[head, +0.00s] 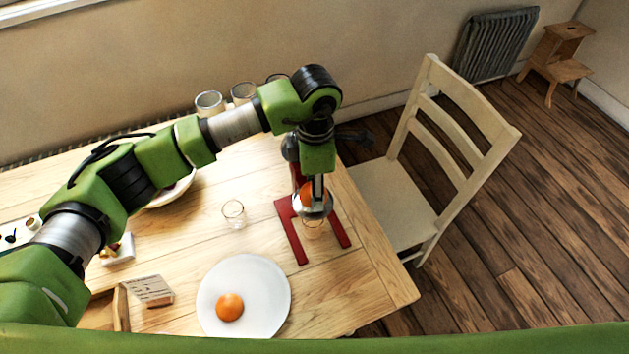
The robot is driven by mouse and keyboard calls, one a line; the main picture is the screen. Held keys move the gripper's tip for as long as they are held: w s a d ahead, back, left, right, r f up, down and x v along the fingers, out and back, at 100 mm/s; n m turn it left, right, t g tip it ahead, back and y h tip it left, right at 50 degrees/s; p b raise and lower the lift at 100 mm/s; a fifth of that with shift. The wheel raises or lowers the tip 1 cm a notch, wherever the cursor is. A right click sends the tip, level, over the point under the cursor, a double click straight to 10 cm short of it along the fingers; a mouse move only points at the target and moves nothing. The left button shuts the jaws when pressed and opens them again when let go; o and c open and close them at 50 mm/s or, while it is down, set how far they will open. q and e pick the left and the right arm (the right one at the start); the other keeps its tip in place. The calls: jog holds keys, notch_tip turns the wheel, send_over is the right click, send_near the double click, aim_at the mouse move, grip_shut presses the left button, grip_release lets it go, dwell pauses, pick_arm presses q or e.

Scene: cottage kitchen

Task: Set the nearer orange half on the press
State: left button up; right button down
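The press stands at the right end of the table, with a red U-shaped base (294,238) and a silver cup (314,208). My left arm reaches over from the left, and its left gripper (317,190) points down right at the cup. An orange half (304,196) shows beside the fingers at the cup; the gripper hides part of it. I cannot tell whether the fingers hold it or whether it rests in the cup. Another orange piece (230,307) lies on the white plate (262,280) at the front. My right gripper is out of view.
A small glass (234,213) stands left of the press, and another glass (313,229) is under the cup. Several glass jars (209,102) line the back edge. A card (154,289) stands left of the plate. A chair (397,200) is close at the right.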

pick_arm(q)
jog(key=shift+f, duration=0.65)
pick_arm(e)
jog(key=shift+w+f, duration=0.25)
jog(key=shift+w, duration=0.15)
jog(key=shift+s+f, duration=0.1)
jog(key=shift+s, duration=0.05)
pick_arm(q)
jog(key=shift+b, duration=0.3)
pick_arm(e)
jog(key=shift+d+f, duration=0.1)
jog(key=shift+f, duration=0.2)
pick_arm(q)
jog(key=shift+b, duration=0.55)
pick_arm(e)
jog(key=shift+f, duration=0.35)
pick_arm(q)
jog(key=shift+f+b, duration=0.55)
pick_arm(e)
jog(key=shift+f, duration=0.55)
pick_arm(q)
jog(key=o, duration=0.5)
jog(key=shift+r, duration=0.1)
jog(key=shift+c, duration=0.2)
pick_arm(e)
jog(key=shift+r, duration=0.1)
